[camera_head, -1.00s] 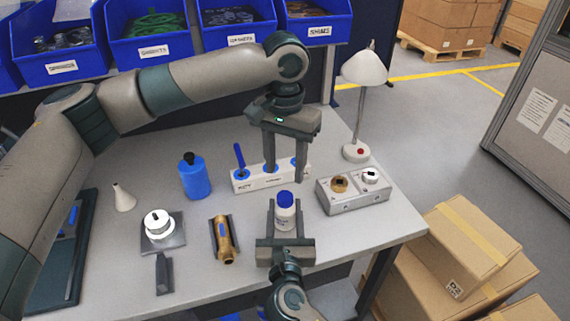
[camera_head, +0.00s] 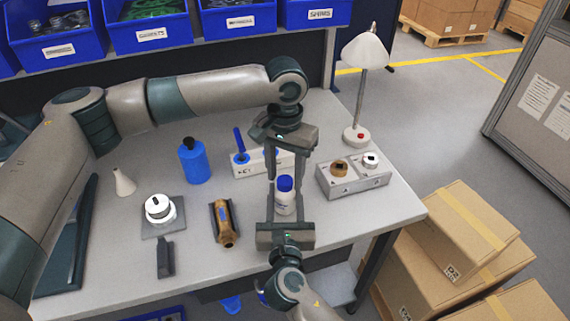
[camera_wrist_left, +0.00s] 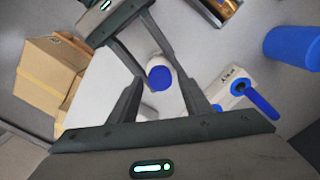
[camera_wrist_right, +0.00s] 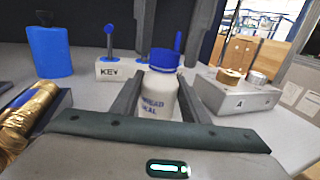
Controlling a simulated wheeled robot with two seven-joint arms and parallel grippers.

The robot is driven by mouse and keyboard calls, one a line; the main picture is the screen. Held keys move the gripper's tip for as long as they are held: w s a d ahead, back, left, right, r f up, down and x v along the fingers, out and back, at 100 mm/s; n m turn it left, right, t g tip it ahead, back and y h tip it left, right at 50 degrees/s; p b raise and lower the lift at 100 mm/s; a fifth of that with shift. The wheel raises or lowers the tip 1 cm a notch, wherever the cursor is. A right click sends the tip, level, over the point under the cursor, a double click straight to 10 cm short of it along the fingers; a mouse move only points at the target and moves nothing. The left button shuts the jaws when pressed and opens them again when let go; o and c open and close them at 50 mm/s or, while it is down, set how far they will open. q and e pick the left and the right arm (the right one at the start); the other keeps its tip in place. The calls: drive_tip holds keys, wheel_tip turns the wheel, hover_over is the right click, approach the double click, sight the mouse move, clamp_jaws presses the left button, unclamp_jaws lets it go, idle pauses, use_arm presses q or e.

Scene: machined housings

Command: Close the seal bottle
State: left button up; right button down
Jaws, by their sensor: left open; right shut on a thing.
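The seal bottle (camera_head: 285,202) is white with lettering and stands upright near the bench's front. It also shows in the right wrist view (camera_wrist_right: 158,98). Its blue cap (camera_head: 285,183) sits on top; I cannot tell how tightly. The cap also shows in the left wrist view (camera_wrist_left: 160,78). My right gripper (camera_head: 285,212) is shut on the bottle's body from the front. My left gripper (camera_head: 286,182) comes down from above, open, its fingers on either side of the cap. A gap shows between those fingers and the cap.
A white block marked KEY (camera_head: 250,166) with blue-handled pieces stands close behind the bottle. A grey block (camera_head: 355,182) with brass and silver caps is to the right. A brass cylinder (camera_head: 223,222), blue bottle (camera_head: 195,165) and white dial (camera_head: 159,210) are left.

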use_arm(q)
drive_tip(key=shift+f, duration=0.25)
drive_tip(key=c, duration=1.1)
drive_tip(key=shift+o, duration=0.2)
drive_tip(key=m, duration=0.8)
drive_tip(key=shift+m, duration=0.3)
drive_tip(key=o, duration=1.2)
drive_tip(key=shift+o, duration=0.2)
drive_tip(key=shift+r, duration=0.15)
wheel_tip(320, 180, up, 12)
